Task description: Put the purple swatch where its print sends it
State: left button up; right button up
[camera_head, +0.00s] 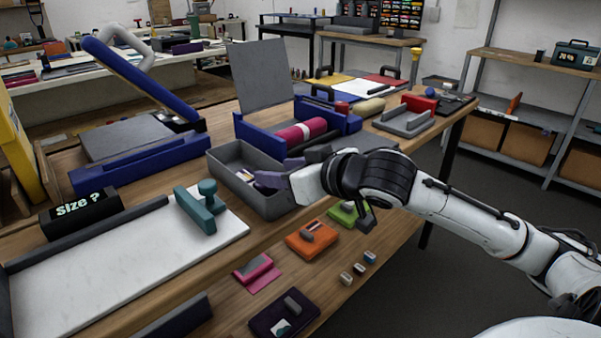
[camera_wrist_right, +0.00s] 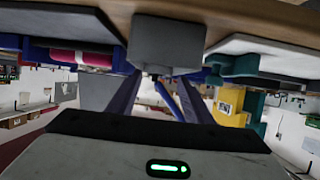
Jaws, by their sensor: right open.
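My right gripper (camera_head: 271,172) reaches in from the right with its fingers over the grey open bin (camera_head: 222,169). It is open. In the right wrist view its two fingers (camera_wrist_right: 158,88) stand apart, with the grey bin (camera_wrist_right: 168,42) beyond them. Small white and dark pieces (camera_head: 245,175) lie in the bin, partly hidden by the fingers; I cannot tell whether the purple swatch is among them. My left gripper is out of view.
A white board (camera_head: 110,270) with a teal tool (camera_head: 201,211) and a black "Size ?" sign (camera_head: 80,213) stand left of the bin. A blue frame holds a crimson roll (camera_head: 301,132) behind it. Pink (camera_head: 254,266), orange (camera_head: 306,243) and green (camera_head: 345,215) pads lie below.

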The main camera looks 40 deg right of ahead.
pick_arm(q)
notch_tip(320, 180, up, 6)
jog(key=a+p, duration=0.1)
jog(key=p, duration=0.7)
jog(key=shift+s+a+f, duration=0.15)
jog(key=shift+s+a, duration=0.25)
pick_arm(e)
jog(key=v, duration=0.7)
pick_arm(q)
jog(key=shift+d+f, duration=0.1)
pick_arm(e)
jog(key=shift+s+a, duration=0.1)
jog(key=shift+s, duration=0.05)
